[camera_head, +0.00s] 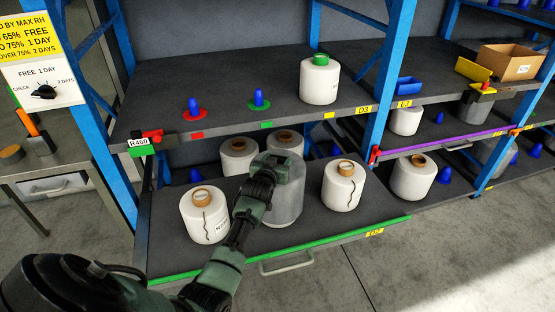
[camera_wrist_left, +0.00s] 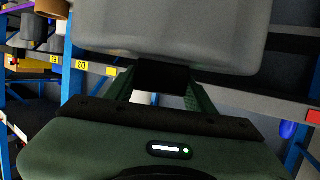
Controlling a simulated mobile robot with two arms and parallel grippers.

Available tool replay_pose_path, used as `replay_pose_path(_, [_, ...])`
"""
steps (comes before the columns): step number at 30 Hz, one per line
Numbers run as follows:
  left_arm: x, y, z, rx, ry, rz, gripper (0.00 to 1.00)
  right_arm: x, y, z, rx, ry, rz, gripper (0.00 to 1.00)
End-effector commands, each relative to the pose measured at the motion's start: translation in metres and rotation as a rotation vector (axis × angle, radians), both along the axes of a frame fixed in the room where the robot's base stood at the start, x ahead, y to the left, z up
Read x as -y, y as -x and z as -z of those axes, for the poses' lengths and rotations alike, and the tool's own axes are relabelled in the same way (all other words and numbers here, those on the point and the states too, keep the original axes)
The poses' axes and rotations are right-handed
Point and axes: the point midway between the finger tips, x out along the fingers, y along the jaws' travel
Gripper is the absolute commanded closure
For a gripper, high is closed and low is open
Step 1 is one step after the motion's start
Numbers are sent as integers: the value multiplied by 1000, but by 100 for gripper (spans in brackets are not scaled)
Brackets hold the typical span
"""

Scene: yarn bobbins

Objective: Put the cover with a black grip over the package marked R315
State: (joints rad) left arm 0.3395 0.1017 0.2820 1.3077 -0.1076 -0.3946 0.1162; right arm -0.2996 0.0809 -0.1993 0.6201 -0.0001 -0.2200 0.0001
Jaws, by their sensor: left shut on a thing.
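My left gripper (camera_head: 280,165) is shut on the black grip (camera_wrist_left: 163,76) of a grey, cloudy cover (camera_head: 286,205). The cover also fills the top of the left wrist view (camera_wrist_left: 170,35). In the head view it hangs upright at the lower pull-out shelf, between two white bobbins. I cannot tell whether it touches the shelf or has anything inside. The left bobbin (camera_head: 204,217) has a label that I cannot read in full. The marking R315 is not readable anywhere. My right gripper is not in view.
Two more bobbins (camera_head: 238,156) (camera_head: 285,143) stand behind the cover. The lower shelf (camera_head: 170,262) has a green front edge. The upper shelf (camera_head: 150,85) overhangs its back part and holds a green-topped bobbin (camera_head: 319,82). A blue post (camera_head: 390,85) stands to the right.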

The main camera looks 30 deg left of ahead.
Motion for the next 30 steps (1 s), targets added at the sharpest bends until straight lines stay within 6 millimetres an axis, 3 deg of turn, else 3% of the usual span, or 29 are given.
replay_pose_path(15, [0,0,35,1,0,0,100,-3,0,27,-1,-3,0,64])
replay_pose_path(30, [0,0,39,1,0,0,100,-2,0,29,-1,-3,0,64])
